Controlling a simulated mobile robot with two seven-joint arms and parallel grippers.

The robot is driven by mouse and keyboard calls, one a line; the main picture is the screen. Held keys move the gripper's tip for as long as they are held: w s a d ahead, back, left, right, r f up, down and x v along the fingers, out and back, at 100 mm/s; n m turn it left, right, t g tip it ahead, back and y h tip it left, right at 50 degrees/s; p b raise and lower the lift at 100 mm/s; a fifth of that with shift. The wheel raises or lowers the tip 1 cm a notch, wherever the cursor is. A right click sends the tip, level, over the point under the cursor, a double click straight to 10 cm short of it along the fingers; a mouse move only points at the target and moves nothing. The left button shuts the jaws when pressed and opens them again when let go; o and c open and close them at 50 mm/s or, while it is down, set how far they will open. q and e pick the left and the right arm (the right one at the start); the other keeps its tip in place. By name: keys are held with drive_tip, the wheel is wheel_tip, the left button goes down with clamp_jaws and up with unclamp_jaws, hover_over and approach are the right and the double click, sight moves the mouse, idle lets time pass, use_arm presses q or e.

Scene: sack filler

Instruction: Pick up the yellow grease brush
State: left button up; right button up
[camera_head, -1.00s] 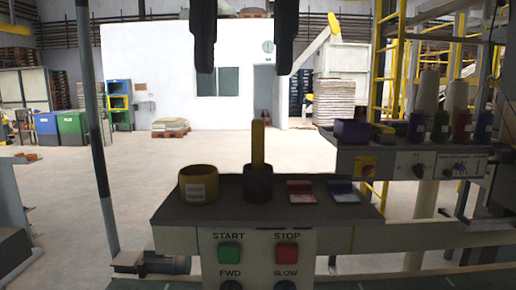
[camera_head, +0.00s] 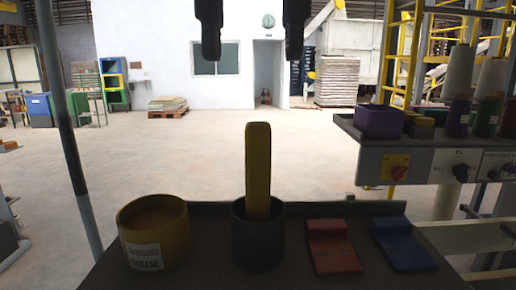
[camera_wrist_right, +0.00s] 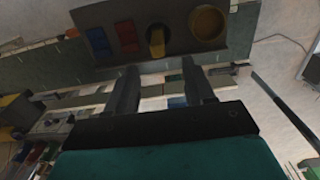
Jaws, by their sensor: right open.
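The yellow grease brush (camera_head: 258,165) stands upright in a dark round cup (camera_head: 258,240) on the grey console top. Its lower end is hidden in the cup. The brush also shows in the right wrist view (camera_wrist_right: 157,42), beyond the fingertips. My right gripper (camera_head: 252,55) hangs from the top edge of the head view, its two dark fingers wide apart and empty. In the picture it is above the brush, not touching it. In the right wrist view the open fingers (camera_wrist_right: 160,70) point toward the console. My left gripper is not in view.
A yellow grease tin (camera_head: 155,232) stands left of the cup. A red scraper-like piece (camera_head: 332,248) and a blue one (camera_head: 404,246) lie to its right. A control box with a purple bin (camera_head: 379,121) and thread cones stands further right. The space above the console is clear.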

sight(258, 123)
wheel_tip(258, 123, down, 6)
drive_tip(key=shift+r, duration=0.15)
drive_tip(key=f, duration=0.4)
drive_tip(key=shift+d+f, duration=0.2)
drive_tip(key=shift+f, duration=0.2)
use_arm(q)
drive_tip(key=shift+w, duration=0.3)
use_arm(e)
drive_tip(key=shift+c, duration=0.3)
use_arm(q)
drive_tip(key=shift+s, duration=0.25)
use_arm(e)
clamp_jaws()
drive_tip(key=shift+r, duration=0.1)
